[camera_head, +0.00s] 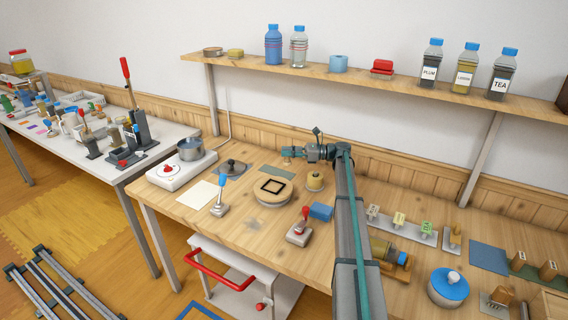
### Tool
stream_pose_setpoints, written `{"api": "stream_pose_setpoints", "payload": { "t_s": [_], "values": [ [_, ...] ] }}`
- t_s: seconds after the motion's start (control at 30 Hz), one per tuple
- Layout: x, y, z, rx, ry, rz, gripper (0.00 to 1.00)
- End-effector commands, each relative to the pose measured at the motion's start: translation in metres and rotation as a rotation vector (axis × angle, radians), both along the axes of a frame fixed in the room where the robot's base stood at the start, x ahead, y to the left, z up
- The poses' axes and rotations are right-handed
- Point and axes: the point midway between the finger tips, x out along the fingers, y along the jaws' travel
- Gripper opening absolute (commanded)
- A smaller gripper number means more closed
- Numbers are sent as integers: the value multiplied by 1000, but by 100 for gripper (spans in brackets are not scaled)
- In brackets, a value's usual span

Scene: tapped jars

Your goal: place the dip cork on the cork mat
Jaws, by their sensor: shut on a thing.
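My gripper (289,153) is at the back of the wooden table, left of my wrist and close to the wall. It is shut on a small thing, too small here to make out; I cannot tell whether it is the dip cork. A flat blue-grey square mat (490,257) lies bare on the right part of the table, well away from my gripper. A round tan board (271,199) with a black square outline lies nearer the middle. I cannot tell for certain which of these is the cork mat.
A red-handled device (300,230) and a blue block (321,211) are in front. A hot plate (168,171) with a pot (190,149) is at left. A blue-lidded container (447,288) stands at right.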

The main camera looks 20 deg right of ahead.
Motion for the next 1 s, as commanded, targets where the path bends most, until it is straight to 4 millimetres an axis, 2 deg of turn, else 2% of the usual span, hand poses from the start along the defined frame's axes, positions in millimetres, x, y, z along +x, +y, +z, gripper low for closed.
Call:
{"api": "stream_pose_setpoints", "payload": {
  "t_s": [0.03,0.07,0.3,0.67,0.87,1.0],
  "values": [
    [16,-6,-3,1,2,0,2],
    [23,-8,-6,0,1,0,2],
    [49,-15,-45,0,1,-1,2],
    [64,-20,-66,0,0,-1,2],
    [63,-19,-92,0,0,-1,2],
    [63,-19,-97,0,-1,-1,2]
  ]
}}
